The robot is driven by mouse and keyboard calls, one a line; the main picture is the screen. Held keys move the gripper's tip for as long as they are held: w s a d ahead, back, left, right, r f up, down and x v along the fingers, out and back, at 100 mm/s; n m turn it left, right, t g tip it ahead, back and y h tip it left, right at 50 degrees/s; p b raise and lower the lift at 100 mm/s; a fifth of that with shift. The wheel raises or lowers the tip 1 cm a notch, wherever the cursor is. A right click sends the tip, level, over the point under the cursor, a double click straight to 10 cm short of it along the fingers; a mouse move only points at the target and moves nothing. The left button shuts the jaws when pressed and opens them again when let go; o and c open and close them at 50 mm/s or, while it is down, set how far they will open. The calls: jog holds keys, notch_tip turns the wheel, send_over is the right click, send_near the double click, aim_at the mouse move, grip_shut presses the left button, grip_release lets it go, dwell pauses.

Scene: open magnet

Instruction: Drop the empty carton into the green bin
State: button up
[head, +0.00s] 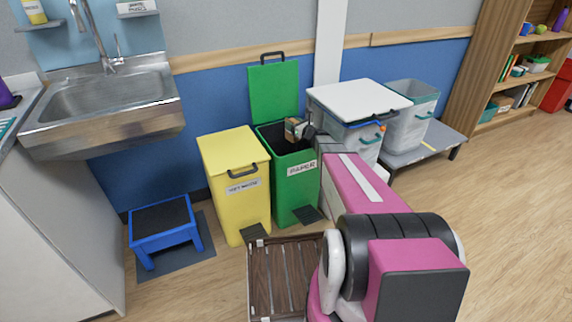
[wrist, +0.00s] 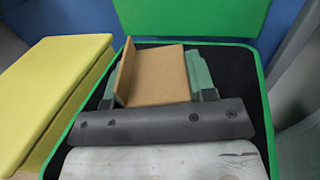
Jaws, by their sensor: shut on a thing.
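The green bin (head: 296,189) stands by the blue wall with its lid (head: 274,92) raised and a white label reading PAPER on its front. My gripper (head: 299,131) is at the bin's open mouth, shut on the small brown carton (head: 292,129). In the wrist view the carton (wrist: 155,76) shows as tan cardboard between the two green fingers of my gripper (wrist: 157,80), with the bin's dark opening around it. The green rim (wrist: 262,100) surrounds them on the sides. The bin's floor is hidden.
A yellow bin (head: 234,179) with its lid shut stands just left of the green bin. A white-lidded container (head: 358,105) and an open clear tub (head: 410,118) stand to the right. A blue step stool (head: 163,229) is at the left below the sink (head: 103,100).

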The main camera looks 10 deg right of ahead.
jog(key=shift+f, duration=1)
jog(key=o, duration=1)
jog(key=shift+s, duration=0.1)
jog(key=v, duration=1)
jog(key=shift+s+d, duration=0.2)
jog(key=shift+s, duration=0.05)
